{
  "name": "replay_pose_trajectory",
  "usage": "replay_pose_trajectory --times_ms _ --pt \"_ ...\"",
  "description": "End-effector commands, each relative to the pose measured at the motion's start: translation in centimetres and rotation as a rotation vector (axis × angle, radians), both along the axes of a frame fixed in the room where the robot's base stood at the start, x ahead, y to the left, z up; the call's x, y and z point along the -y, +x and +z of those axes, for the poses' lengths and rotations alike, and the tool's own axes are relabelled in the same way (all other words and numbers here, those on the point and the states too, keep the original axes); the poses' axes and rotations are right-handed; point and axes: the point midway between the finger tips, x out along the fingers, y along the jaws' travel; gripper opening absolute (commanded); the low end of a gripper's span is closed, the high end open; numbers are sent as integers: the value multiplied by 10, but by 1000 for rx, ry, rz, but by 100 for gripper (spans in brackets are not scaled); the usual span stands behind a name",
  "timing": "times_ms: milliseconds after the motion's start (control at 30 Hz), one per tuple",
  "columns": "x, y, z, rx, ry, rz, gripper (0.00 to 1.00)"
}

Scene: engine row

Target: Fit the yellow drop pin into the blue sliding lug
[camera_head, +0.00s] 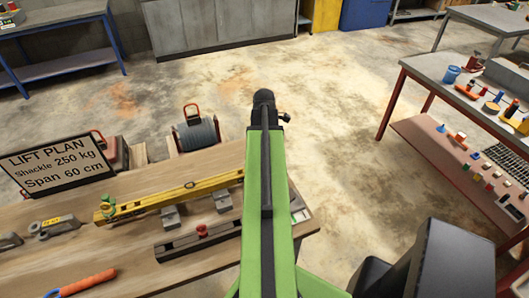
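My green arm reaches up the middle of the head view and ends in a dark tip (264,98) above open floor. The fingers cannot be made out, and nothing held shows. A long yellow beam (170,198) lies across grey blocks on the wooden bench, its right end close to my arm. I cannot make out a blue sliding lug or a yellow drop pin on it. Small yellow pieces (490,107) and a blue piece (498,96) lie on the right-hand table, too small to identify. My arm hides part of the bench's right side.
The wooden bench (140,183) also bears a lift plan sign (56,160), a dark channel (190,246) with a red knob, metal shackles (55,226) and an orange-handled tool (80,283). A cable reel (198,133) stands behind.

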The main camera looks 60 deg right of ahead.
Motion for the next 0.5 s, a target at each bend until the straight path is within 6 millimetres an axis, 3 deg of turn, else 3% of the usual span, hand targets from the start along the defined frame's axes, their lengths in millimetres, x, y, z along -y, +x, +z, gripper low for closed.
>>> replay_pose_trajectory --times_ms 300,333,500 --pt "0 0 -9 0 0 0 0" --pt "0 0 -8 0 0 0 31" --pt "1 1 -7 2 -2 0 53"
